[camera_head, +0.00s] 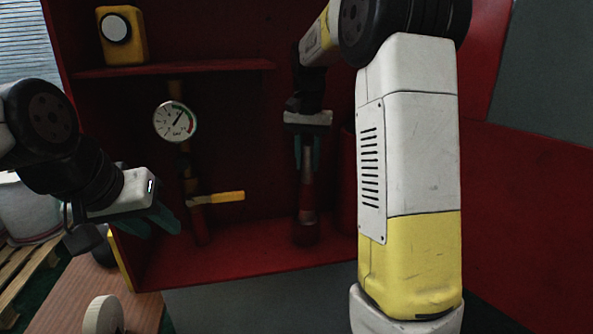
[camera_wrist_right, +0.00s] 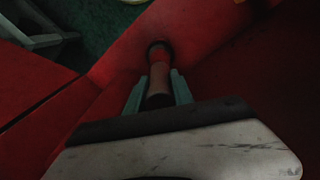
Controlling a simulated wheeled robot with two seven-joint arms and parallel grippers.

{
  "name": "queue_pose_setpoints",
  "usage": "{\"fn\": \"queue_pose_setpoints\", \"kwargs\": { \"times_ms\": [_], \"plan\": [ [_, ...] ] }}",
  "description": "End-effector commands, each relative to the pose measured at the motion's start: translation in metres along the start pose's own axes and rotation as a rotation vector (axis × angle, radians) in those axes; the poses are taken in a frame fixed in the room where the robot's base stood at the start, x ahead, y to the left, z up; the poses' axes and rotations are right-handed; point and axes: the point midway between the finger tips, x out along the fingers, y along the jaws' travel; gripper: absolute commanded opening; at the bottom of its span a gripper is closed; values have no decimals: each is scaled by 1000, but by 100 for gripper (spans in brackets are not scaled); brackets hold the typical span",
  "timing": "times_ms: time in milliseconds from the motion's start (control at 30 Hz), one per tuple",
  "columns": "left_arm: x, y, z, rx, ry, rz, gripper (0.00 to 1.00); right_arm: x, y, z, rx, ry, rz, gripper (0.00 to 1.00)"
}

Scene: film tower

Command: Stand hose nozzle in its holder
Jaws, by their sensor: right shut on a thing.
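The hose nozzle (camera_head: 307,172), a slim upright piece with a grey shaft and red parts, is inside the red cabinet. My right gripper (camera_head: 305,152) is shut on its upper part from above. In the right wrist view the nozzle (camera_wrist_right: 159,78) runs away between the teal fingers (camera_wrist_right: 158,92) to a red band and a dark round end. A wider dark piece (camera_head: 305,234) is at its foot near the cabinet floor; I cannot tell whether this is the holder or part of the nozzle. My left gripper (camera_head: 158,225) is open and empty at the cabinet's front left.
A pressure gauge (camera_head: 175,121) and a pipe with a yellow lever (camera_head: 222,197) stand left of the nozzle. A yellow box (camera_head: 121,35) sits on the upper shelf (camera_head: 190,67). A red cylinder (camera_head: 347,185) is close to the nozzle's right, partly hidden by my arm.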

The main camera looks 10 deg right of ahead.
Motion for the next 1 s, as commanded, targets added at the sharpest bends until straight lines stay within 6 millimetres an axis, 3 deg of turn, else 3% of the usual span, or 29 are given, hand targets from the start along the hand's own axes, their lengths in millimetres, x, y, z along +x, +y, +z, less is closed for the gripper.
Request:
{"fn": "queue_pose_setpoints", "kwargs": {
  "times_ms": [167,533,567,667,1000],
  "plan": [
    [0,0,0,0,0,0,36,22,0,0,-1,-1,0,0],
    [0,0,0,0,0,0,36,26,0,0,0,0,0,0],
    [0,0,0,0,0,0,36,26,0,0,0,-1,0,30],
    [0,0,0,0,0,0,36,26,0,0,0,-1,0,50],
    [0,0,0,0,0,0,36,24,0,0,0,0,0,50]
  ]
}}
